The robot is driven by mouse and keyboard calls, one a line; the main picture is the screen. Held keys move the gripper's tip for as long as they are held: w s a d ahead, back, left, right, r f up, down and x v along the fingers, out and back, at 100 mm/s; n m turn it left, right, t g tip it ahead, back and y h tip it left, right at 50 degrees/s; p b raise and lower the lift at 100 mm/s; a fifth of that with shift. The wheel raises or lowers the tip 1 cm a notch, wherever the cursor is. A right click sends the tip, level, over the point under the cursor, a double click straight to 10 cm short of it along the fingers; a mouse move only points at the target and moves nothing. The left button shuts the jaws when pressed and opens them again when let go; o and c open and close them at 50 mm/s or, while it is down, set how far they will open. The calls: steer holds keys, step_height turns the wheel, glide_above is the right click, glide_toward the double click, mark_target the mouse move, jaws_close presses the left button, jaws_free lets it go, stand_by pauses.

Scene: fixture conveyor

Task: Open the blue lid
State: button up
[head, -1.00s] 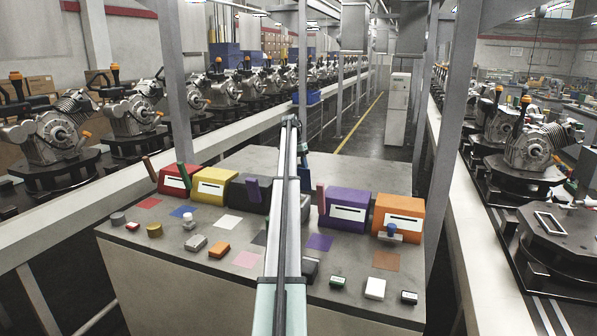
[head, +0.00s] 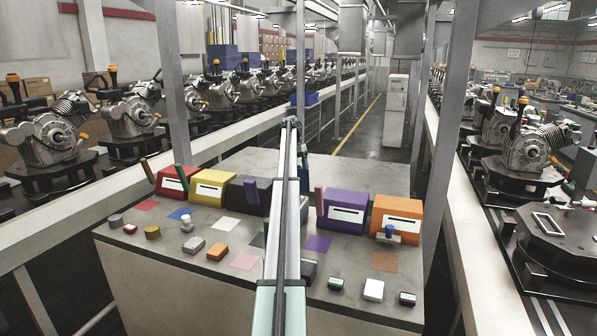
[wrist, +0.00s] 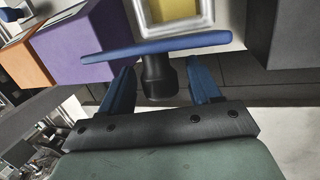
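The blue lid (wrist: 157,45) shows nearly edge-on in the wrist view, as a long bar across the front of an open box with a pale silver rim (wrist: 207,15) and a yellow inside. A black knob (wrist: 158,76) sticks out from the lid toward my gripper (wrist: 163,80). My gripper's two blue fingers stand on either side of the knob, with a gap visible on each side. In the head view my arm hides most of this box, and only a bit of dark blue shows beside the arm, too small to tell whether it is lid or finger.
The purple box (head: 345,211) and orange box (head: 397,219) stand to the right of my arm. Red (head: 174,181), yellow (head: 209,187) and black (head: 240,197) boxes stand to the left. Coloured patches and several small objects lie on the grey table in front.

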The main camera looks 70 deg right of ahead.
steer(key=shift+s+a+r+h, duration=0.1)
steer(key=shift+a+h, duration=0.9)
steer(key=shift+a, duration=0.3)
steer(key=w+a+r+h, duration=0.4)
steer(key=a+r, duration=0.3)
steer(key=r, duration=0.5)
steer(key=w+a+f+n+t+h, duration=0.1)
steer(key=w+a+f+n, duration=0.1)
steer(key=w+a+f, duration=0.2)
steer(key=w+a+f+n+t, duration=0.1)
steer(key=w+a+f+n, duration=0.1)
steer(key=w+a+f, duration=0.3)
steer(key=shift+w+a+t+h, duration=0.35)
steer(key=shift+w+a, duration=2.05)
steer(key=shift+w, duration=0.8)
steer(key=shift+s, duration=0.1)
